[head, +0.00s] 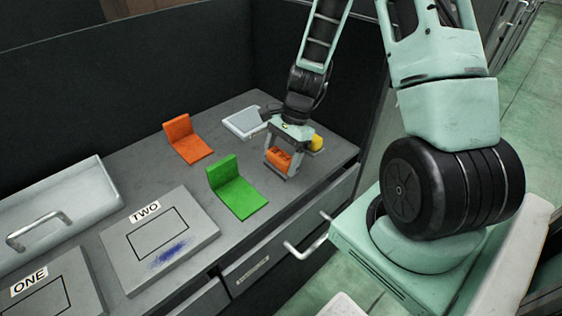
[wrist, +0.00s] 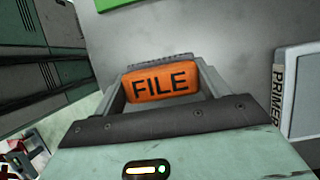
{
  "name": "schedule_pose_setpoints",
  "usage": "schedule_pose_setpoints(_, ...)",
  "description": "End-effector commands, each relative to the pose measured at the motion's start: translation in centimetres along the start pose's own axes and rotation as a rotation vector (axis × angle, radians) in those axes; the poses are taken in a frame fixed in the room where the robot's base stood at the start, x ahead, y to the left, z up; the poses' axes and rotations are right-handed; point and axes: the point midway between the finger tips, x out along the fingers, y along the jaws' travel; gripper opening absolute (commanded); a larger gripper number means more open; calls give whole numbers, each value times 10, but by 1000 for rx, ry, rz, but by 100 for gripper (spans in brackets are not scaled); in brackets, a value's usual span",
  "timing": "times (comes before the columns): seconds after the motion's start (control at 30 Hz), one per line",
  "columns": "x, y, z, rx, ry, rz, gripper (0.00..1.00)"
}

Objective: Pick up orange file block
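The orange file block (head: 279,158) is at the right end of the grey desktop, between the fingers of my gripper (head: 281,168). The wrist view shows its orange face (wrist: 161,86) with the word FILE, a finger close on each side. The fingers reach down around the block near the desktop. I cannot tell whether they press on it or whether it rests on the desk. Its lower part is hidden in the wrist view.
A yellow block (head: 316,142) sits just behind my gripper. A grey-white PRIMER case (wrist: 300,98) lies beside it. Orange (head: 187,140) and green (head: 236,189) L-shaped holders stand to the left. Plates ONE (head: 75,272) and TWO (head: 193,216) lie further left.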

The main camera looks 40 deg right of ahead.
Motion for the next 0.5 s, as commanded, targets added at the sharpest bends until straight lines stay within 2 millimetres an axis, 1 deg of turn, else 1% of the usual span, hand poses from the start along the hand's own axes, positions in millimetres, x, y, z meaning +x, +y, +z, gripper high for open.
schedule_pose_setpoints(0.27, -3, 0, 1, -1, 1, -1, 48)
schedule_pose_setpoints(0.37, -12, -1, 5, -2, 3, -2, 48)
schedule_pose_setpoints(0.5, -36, -1, 14, -4, 4, -4, 48)
